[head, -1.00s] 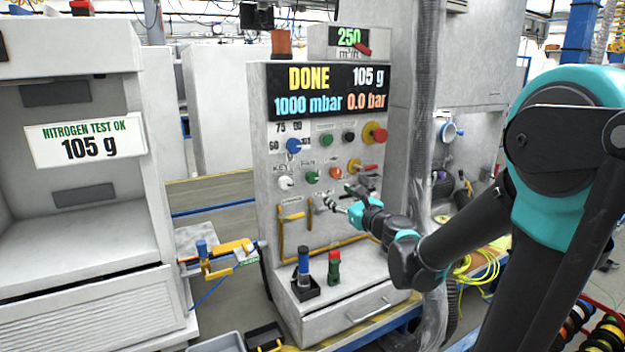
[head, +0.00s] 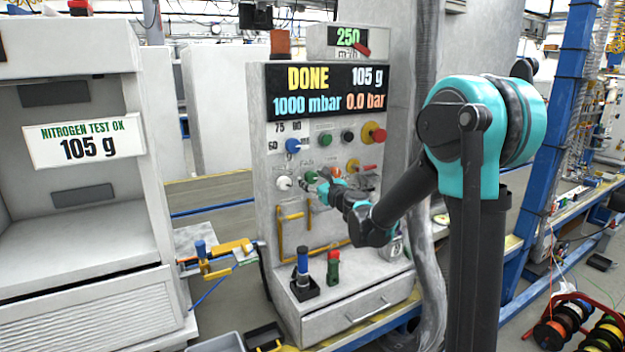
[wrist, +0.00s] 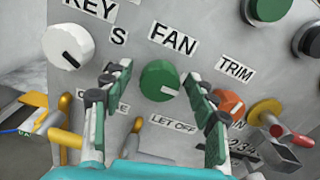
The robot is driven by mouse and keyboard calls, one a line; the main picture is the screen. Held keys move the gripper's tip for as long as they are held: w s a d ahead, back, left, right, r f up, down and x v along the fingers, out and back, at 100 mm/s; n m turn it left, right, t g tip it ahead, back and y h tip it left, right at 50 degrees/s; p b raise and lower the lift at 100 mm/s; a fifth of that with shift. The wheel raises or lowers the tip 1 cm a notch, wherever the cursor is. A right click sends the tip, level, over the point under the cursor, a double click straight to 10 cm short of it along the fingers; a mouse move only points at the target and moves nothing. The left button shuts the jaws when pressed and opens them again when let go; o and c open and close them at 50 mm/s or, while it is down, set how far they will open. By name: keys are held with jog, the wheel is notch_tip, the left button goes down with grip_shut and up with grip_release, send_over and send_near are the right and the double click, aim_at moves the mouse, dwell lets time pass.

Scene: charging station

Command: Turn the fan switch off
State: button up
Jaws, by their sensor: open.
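My gripper (wrist: 155,115) is open, with one finger to the left of the knob and one to the right. The knob shows between the fingers, and I cannot tell whether either finger touches it. In the head view my gripper (head: 312,188) is at the panel's middle row and mostly hides the green knob.
A white key knob (wrist: 67,45) is left of the fan knob. An orange trim knob (wrist: 229,106) and a red-tipped valve lever (wrist: 290,133) are close on the right. Yellow pipe handles (head: 293,230) are below on the panel (head: 265,200).

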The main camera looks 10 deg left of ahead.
jog(key=shift+c, duration=0.6)
jog(key=c, duration=1)
jog(key=shift+c, duration=0.2)
jog(key=shift+n, duration=0.4)
jog(key=n, duration=0.4)
jog(key=shift+a, duration=0.1)
jog(key=n, duration=0.9)
jog(key=shift+f, duration=0.1)
jog(key=shift+n, duration=2)
